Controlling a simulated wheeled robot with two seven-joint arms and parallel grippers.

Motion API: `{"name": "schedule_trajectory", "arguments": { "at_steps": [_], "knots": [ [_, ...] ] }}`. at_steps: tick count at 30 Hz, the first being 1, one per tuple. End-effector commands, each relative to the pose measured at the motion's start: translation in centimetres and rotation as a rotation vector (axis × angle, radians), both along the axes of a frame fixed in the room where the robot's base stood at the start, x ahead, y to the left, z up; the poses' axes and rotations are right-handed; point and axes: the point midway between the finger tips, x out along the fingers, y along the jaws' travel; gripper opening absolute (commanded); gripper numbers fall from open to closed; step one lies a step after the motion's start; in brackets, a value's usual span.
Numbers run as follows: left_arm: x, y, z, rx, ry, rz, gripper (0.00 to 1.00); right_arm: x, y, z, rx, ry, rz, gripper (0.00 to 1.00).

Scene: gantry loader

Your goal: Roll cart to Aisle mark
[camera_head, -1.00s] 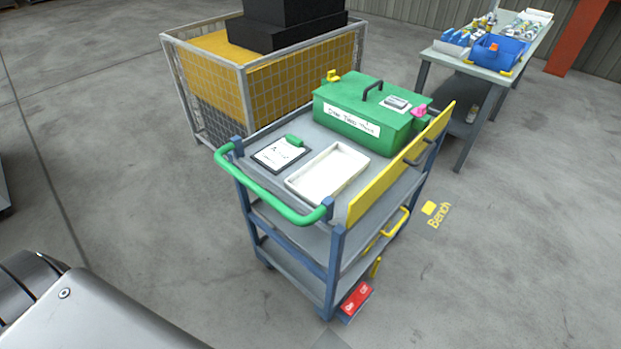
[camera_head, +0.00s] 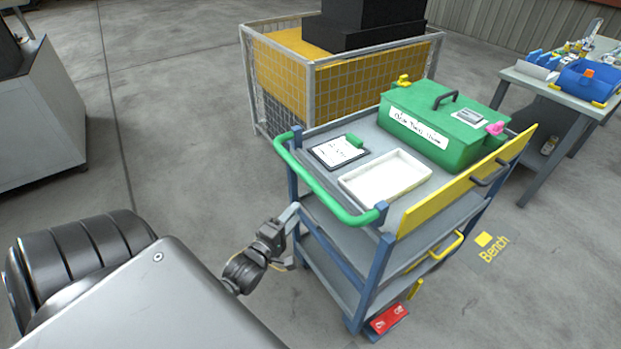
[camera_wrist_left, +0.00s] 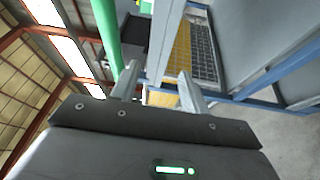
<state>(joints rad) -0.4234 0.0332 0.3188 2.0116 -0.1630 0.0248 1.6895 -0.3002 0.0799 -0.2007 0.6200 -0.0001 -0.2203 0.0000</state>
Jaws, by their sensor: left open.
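The cart (camera_head: 345,235) has a blue frame, grey shelves and a green push handle (camera_head: 322,190) on its near left end. My left gripper (camera_head: 290,214) is open and empty, below the handle and beside the cart's left end. In the left wrist view the open fingers (camera_wrist_left: 158,82) point up past a blue post, with the green handle (camera_wrist_left: 107,35) to their left. I cannot tell whether they touch the cart. A red pedal (camera_head: 387,318) sits low at the cart's near corner. The Aisle mark is not in view; a yellow Bench mark (camera_head: 493,247) lies on the floor at right.
On the cart top are a green box (camera_head: 445,125), a white tray (camera_head: 385,177) and a clipboard (camera_head: 338,151). A yellow mesh cage (camera_head: 310,85) stands close behind. A bench (camera_head: 560,95) is at right, a grey cabinet (camera_head: 38,120) at left. Floor between cabinet and cage is clear.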

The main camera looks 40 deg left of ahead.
Motion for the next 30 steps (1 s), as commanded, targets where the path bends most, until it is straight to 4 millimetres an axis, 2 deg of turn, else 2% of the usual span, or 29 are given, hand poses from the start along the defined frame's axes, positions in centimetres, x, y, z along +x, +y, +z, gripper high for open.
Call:
{"name": "schedule_trajectory", "arguments": {
  "at_steps": [1,3,6,11,14,24,30],
  "knots": [
    [-0.3,0.2,2.2,-0.032,-0.055,-0.001,0.45,0.0,-0.1,-0.3,-0.001,0.001,0.0,0.45],
    [-0.6,0.4,4.4,-0.071,-0.108,-0.006,0.45,0.0,-0.1,-0.4,-0.001,0.001,0.0,0.45],
    [-0.9,0.5,6.0,-0.099,-0.146,-0.013,0.45,0.0,-0.2,-0.4,-0.002,0.001,0.0,0.45],
    [-0.7,0.5,6.4,-0.107,-0.154,-0.015,0.45,-0.1,-0.2,-0.3,-0.002,0.001,0.0,0.45],
    [0.1,0.6,6.7,-0.106,-0.154,-0.016,0.45,0.0,-0.2,0.0,-0.002,0.001,0.0,0.45],
    [6.1,1.2,7.8,-0.106,-0.153,-0.015,0.45,0.0,-0.2,1.4,-0.002,0.001,-0.001,0.45],
    [8.7,1.5,8.2,-0.105,-0.152,-0.013,0.45,0.0,-0.1,1.9,-0.001,0.0,-0.001,0.45]
  ]
}}
